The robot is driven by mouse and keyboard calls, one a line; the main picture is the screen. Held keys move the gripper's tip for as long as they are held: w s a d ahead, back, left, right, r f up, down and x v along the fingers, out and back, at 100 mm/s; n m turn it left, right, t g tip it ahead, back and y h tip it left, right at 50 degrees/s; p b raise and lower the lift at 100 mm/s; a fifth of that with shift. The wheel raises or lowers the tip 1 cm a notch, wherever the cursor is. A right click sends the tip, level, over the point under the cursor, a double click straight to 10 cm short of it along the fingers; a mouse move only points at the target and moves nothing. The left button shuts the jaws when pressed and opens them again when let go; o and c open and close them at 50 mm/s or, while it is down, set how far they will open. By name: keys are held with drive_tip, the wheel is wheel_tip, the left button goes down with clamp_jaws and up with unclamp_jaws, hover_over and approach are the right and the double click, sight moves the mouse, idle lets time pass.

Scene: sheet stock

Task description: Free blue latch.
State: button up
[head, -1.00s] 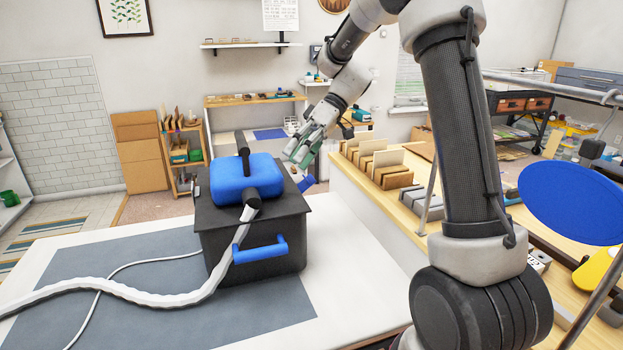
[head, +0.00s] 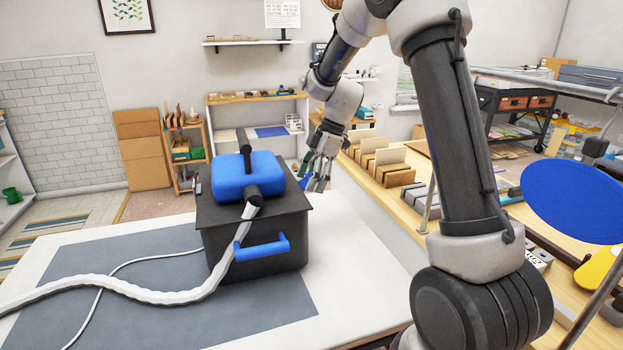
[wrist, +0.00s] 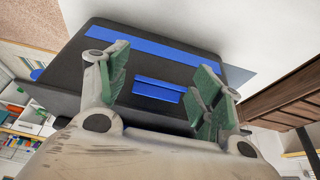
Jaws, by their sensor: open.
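A black box (head: 222,228) with a blue upper unit (head: 248,178) stands on the table. In the wrist view, a blue latch (wrist: 158,91) sits on the box's dark side (wrist: 75,75), below a long blue band (wrist: 155,46). My gripper (wrist: 164,68) is open, with one green-padded finger on each side of the latch in the picture. I cannot tell whether the fingers touch it. In the head view, my gripper (head: 318,180) points down beside the box's right side. A bit of blue shows behind the fingers; most of that side is hidden.
A blue handle (head: 262,248) is on the box's front. A thick white hose (head: 130,293) runs from the upper unit across the table's grey mat (head: 90,262). A wooden counter (head: 352,172) with upright cards stands to the right.

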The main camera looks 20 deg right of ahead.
drive_tip(key=c, duration=1)
drive_tip(key=shift+c, duration=0.2)
drive_tip(key=shift+f, duration=0.1)
drive_tip(key=shift+d+f+y, duration=0.3)
drive_tip(key=shift+f+y, duration=0.05)
drive_tip(key=shift+y, duration=0.65)
drive_tip(key=shift+d+f+y, duration=0.1)
drive_tip(key=shift+f+y, duration=0.35)
drive_tip(key=shift+y, duration=0.6)
drive_tip(key=shift+d+f+y, duration=0.1)
drive_tip(key=shift+f+y, duration=0.4)
drive_tip(key=shift+y, duration=0.5)
drive_tip(key=shift+d+f+y, duration=0.1)
drive_tip(key=shift+f+y, duration=0.35)
drive_tip(key=shift+y, duration=0.6)
